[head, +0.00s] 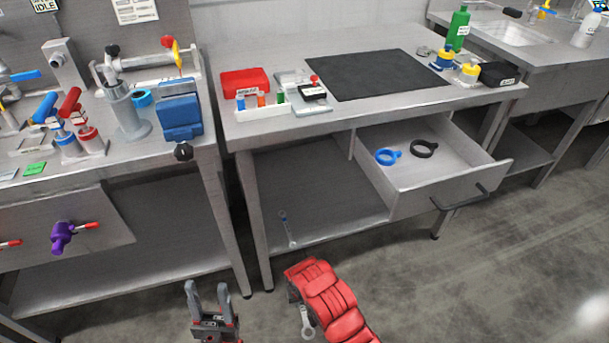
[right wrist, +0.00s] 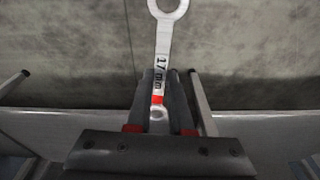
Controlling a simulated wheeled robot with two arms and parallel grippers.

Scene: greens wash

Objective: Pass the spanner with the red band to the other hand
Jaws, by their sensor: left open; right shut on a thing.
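The spanner with the red band (right wrist: 161,62) is a silver ring spanner marked 17 mm. In the right wrist view my right gripper (right wrist: 165,95) is shut on it near the red band, and the large ring points away from the gripper. In the head view the spanner (head: 304,318) hangs below my right gripper (head: 293,291), mostly hidden by my red arm; its band cannot be seen there. My left gripper (head: 207,291) is open and empty, to the left of the spanner and apart from it.
Another spanner (head: 287,230) lies on the lower shelf of the middle bench. An open drawer (head: 440,171) holds a blue ring (head: 388,156) and a black ring (head: 424,148). The floor between my grippers looks clear.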

